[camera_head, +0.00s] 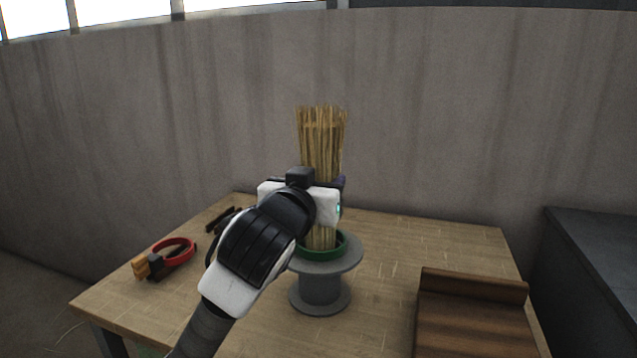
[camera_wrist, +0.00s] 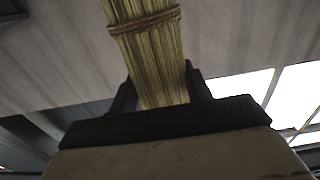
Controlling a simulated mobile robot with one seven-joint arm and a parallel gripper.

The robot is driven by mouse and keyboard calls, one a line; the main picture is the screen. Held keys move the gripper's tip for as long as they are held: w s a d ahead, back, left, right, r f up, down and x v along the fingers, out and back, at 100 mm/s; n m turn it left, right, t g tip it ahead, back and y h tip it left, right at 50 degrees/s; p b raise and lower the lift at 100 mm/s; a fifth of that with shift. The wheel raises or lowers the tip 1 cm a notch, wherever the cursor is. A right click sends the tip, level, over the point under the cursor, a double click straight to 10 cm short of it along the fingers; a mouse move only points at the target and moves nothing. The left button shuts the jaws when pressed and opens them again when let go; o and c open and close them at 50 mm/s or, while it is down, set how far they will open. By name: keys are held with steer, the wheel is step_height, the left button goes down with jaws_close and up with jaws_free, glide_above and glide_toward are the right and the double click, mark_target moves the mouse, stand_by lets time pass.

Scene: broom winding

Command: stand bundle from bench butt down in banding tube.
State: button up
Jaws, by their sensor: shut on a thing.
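The bundle (camera_head: 322,140) is a sheaf of straw-coloured stalks, standing close to upright. My gripper (camera_head: 328,203) is shut on it around the middle. In the wrist view the bundle (camera_wrist: 150,50) runs up from between the two dark fingers (camera_wrist: 158,92), with a twine band (camera_wrist: 145,22) around it. Its lower end goes down inside a green ring (camera_head: 340,247) on top of a grey flanged stand (camera_head: 320,290), which looks like the banding tube. My gripper and wrist hide part of the bundle and ring. I cannot tell whether the butt rests on the bottom.
The wooden bench (camera_head: 390,240) carries a red ring-shaped tool (camera_head: 174,250) with a yellow-brown end (camera_head: 139,267) and dark tools (camera_head: 222,219) at left. A brown ridged wooden tray (camera_head: 472,320) lies at right. A dark cabinet (camera_head: 590,270) stands beyond. A concrete wall (camera_head: 450,110) closes the back.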

steer(key=o, duration=1)
steer(key=shift+o, duration=0.2)
steer(key=b+v, duration=0.1)
steer(key=v, duration=1.3)
steer(key=shift+d+r, duration=0.1)
steer(key=shift+d, duration=0.05)
